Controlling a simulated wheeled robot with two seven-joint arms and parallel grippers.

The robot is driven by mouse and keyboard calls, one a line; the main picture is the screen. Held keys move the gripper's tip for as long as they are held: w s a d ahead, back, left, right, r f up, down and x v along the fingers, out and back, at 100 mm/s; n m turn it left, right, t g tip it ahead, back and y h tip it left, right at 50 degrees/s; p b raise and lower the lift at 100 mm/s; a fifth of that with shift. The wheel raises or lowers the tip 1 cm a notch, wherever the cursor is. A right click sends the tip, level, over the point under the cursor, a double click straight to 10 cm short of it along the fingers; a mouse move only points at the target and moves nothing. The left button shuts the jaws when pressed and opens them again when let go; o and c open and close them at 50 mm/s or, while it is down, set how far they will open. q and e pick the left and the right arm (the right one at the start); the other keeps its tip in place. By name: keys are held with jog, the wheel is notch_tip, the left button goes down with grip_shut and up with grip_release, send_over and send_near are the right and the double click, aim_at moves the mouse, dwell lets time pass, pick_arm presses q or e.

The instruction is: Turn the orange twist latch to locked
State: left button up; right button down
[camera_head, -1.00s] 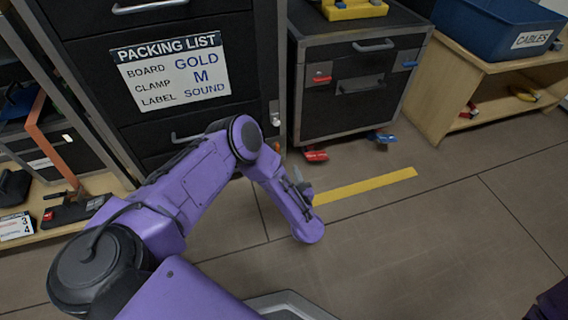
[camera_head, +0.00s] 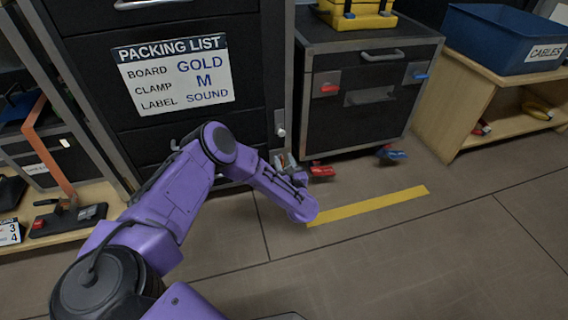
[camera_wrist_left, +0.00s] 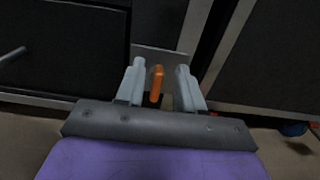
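The orange twist latch (camera_wrist_left: 156,85) shows in the left wrist view, low on a dark cabinet front. Its handle looks roughly upright in that picture. My left gripper (camera_wrist_left: 160,66) is open, with one grey finger on each side of the handle. Gaps show between the handle and both fingers; I see no clear contact. In the head view my left gripper (camera_head: 284,163) is at the lower right corner of the black drawer cabinet (camera_head: 190,125). There the latch is hidden behind my gripper and arm. My right gripper is not in view.
A black case (camera_head: 360,100) on red and blue casters stands right of the cabinet, a yellow item (camera_head: 355,18) on top. A blue cables bin (camera_head: 500,40) sits on a wooden shelf. Yellow tape (camera_head: 370,205) marks the mostly clear floor.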

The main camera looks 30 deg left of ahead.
pick_arm(q)
grip_shut()
